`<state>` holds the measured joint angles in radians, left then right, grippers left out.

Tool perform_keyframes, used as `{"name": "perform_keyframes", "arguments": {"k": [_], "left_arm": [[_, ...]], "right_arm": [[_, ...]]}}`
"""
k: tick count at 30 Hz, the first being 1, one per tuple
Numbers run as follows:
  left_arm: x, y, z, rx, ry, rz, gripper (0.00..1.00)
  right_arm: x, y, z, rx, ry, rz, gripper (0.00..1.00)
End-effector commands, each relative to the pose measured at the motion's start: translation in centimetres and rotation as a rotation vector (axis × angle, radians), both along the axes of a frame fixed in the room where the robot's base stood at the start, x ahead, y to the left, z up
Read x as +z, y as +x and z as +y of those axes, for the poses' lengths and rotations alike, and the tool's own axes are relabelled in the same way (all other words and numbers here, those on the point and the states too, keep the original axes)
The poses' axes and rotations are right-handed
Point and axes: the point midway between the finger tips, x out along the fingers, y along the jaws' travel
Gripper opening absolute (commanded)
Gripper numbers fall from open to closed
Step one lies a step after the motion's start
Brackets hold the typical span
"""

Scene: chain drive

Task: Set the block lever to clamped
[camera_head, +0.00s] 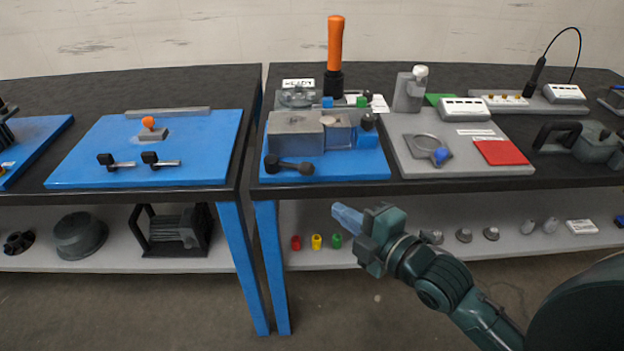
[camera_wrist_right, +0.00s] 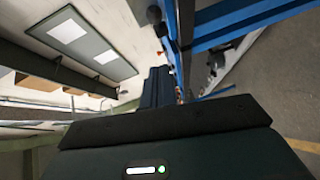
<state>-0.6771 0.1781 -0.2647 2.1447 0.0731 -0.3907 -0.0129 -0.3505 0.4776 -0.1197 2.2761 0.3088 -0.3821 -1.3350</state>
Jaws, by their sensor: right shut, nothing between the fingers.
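A grey metal block (camera_head: 296,137) sits on a blue plate (camera_head: 340,168) near the left end of the right-hand bench. A dark lever (camera_head: 290,165) with a round knob at its left end lies across the front of the block, roughly level. I cannot read a clamped mark on it. Another dark knob (camera_head: 368,121) stands at the block's right side. My right gripper (camera_head: 346,214) is shut and empty, in front of the bench and below its top, apart from the lever. Its fingers also show in the right wrist view (camera_wrist_right: 157,88). My left gripper is not in view.
An orange-handled tool (camera_head: 335,50) stands upright behind the block. A grey board (camera_head: 460,160) with a red pad (camera_head: 501,152) lies to its right. The bench's front edge (camera_head: 430,187) lies between my right gripper and the plate. A lower shelf (camera_head: 310,212) holds small coloured parts.

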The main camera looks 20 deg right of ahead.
Motion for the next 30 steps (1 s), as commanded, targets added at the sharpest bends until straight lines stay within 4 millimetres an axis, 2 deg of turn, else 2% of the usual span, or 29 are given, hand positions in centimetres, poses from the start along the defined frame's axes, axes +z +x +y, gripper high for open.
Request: {"name": "perform_keyframes", "arguments": {"k": [5,16,18,24,30], "left_arm": [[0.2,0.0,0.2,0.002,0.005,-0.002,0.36],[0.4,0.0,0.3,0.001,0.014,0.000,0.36],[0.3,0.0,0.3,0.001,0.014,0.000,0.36],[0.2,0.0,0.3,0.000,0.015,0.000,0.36],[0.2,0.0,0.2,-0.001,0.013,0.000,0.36]], "right_arm": [[-0.1,2.0,0.7,-0.001,0.004,-0.003,0.00],[-1.2,9.2,3.5,0.000,0.005,0.000,0.00],[-1.5,10.2,3.0,-0.001,-0.001,0.001,0.00],[-2.0,12.1,2.0,-0.001,-0.001,0.001,0.00],[-2.1,12.6,1.8,-0.001,0.000,0.000,0.00]]}}
